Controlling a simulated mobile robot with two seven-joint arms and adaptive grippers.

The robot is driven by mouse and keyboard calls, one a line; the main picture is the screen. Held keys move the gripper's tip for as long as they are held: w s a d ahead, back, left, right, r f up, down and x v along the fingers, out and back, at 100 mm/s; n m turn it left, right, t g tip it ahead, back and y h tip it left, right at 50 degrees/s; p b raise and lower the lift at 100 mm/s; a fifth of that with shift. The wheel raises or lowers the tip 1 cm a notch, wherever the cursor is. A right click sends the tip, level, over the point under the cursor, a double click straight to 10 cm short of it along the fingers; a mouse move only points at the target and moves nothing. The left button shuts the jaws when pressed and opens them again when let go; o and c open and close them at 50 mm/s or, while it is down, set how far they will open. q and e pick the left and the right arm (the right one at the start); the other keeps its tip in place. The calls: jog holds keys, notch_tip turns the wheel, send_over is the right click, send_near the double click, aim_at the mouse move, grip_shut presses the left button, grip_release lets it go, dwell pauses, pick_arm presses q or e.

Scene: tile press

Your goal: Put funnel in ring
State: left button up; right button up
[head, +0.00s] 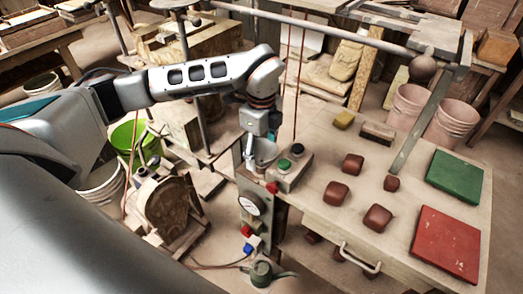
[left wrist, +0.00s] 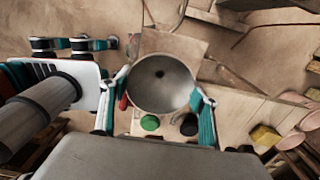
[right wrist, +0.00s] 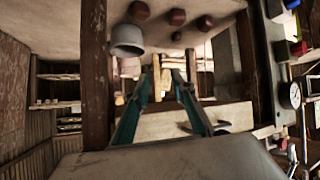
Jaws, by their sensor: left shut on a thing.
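The funnel is a grey metal bowl with a dark central hole. It fills the middle of the left wrist view (left wrist: 162,92) and shows small in the head view (head: 266,153), beside the control box at the table's left edge. My left gripper (head: 258,138) is shut on the funnel, with one finger on each side of its rim. I cannot make out the ring in any view; the funnel and arm may hide it. My right gripper (right wrist: 158,88) is open, with its teal fingers apart and nothing clearly held. It is not seen in the head view.
The control box (head: 291,165) with green and black buttons is close to the funnel. Several brown clay lumps (head: 336,193), a green tile (head: 455,177) and a red tile (head: 447,243) lie on the table. A grey cup-shaped thing (right wrist: 127,38) is near my right gripper.

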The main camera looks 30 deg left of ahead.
pick_arm(q)
jog(key=o, duration=1.3)
jog(key=shift+c, duration=0.2)
notch_tip(320, 180, up, 12)
